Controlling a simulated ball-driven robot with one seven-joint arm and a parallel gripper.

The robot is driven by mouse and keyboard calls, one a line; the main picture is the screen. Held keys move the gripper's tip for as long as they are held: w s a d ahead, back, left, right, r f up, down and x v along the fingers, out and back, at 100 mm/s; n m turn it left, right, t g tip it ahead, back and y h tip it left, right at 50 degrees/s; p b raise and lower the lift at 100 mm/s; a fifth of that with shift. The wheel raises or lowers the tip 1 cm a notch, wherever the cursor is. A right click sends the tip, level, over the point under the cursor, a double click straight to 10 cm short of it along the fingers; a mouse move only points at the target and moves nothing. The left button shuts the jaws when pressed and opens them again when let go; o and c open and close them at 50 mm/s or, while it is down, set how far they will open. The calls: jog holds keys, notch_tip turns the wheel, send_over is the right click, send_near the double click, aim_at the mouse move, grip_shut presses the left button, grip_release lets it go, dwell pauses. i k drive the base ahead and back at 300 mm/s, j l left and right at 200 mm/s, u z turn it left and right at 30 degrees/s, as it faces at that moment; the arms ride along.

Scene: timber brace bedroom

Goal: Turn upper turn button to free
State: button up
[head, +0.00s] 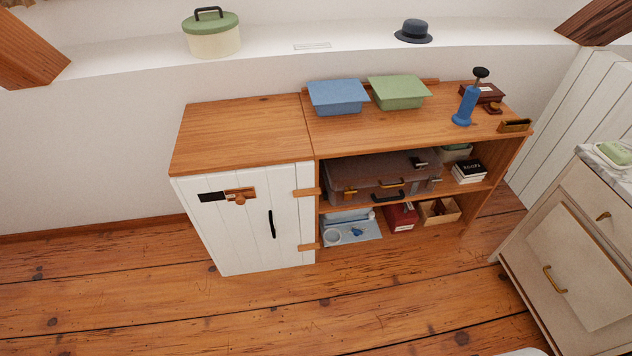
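A white plank door (245,245) closes the front of the low cabinet at the left. A wooden bar (306,192) lies flat and level across the door's upper right edge and the cabinet side; it looks like the upper turn button. A similar wooden bar (307,246) lies across the same edge lower down. A black upright handle (271,224) is on the door, left of the bars. A small wooden fitting (239,194) and a dark plate (211,197) are near the door's top. My gripper is not in view.
Open shelves right of the door hold a brown suitcase (365,172), books (468,172) and a blue tray (355,233). Blue (338,97) and green (399,91) bins stand on top. The wooden floor (200,310) before the cabinet is clear; a pale drawer unit (565,250) stands right.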

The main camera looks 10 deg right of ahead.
aim_at(313, 191)
jog(key=i, duration=0.65)
jog(key=j, duration=0.25)
jog(key=i+j, duration=0.15)
jog(key=j, duration=0.1)
